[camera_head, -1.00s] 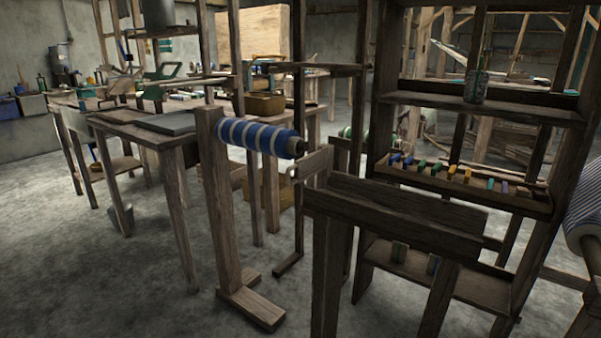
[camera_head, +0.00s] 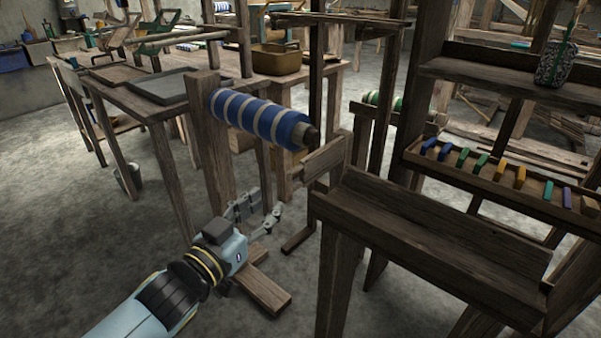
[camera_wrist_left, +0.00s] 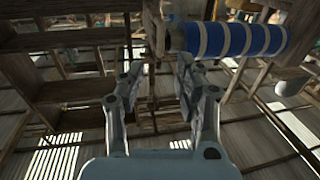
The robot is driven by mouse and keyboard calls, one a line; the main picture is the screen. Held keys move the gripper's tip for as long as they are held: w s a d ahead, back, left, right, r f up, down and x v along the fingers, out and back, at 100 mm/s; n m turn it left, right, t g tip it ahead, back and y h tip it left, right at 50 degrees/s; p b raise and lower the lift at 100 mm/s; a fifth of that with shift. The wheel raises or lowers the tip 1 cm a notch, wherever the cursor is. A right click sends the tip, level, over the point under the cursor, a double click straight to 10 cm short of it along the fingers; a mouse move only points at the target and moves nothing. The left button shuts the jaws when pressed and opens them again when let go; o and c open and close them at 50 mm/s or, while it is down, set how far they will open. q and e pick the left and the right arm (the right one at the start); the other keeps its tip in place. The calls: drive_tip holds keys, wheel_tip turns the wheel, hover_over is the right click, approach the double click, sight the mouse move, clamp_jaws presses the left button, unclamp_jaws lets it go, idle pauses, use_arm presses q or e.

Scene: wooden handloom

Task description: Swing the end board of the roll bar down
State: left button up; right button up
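The roll bar (camera_head: 258,120) is wrapped in blue and white striped cloth and rests on a wooden post at its left end. Its end board (camera_head: 326,157) is a small wooden board at the right end, reaching out toward the bench and tilted slightly. In the left wrist view the roll bar (camera_wrist_left: 232,39) lies above and right of centre, with the end board (camera_wrist_left: 153,28) at its left end. My left gripper (camera_head: 262,208) is below the roll bar, apart from it. Its two fingers (camera_wrist_left: 160,68) are spread with nothing between them. My right gripper is not in view.
A wooden bench (camera_head: 430,235) stands just right of the end board. Behind it is a shelf rack (camera_head: 500,187) with coloured blocks. A work table (camera_head: 130,105) stands behind the roll at the left. Open floor (camera_head: 80,220) lies at the left.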

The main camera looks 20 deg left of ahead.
sight(288, 184)
use_arm(q)
drive_tip(key=w, duration=0.3)
drive_tip(key=w+d, duration=0.1)
drive_tip(key=w, duration=0.5)
drive_tip(key=shift+w+d+f+b, duration=0.1)
drive_tip(key=shift+w+d+b, duration=0.1)
drive_tip(key=shift+w+b, duration=0.15)
drive_tip(key=shift+s, duration=0.1)
drive_tip(key=shift+c, duration=0.4)
clamp_jaws()
drive_tip(key=shift+f, duration=0.1)
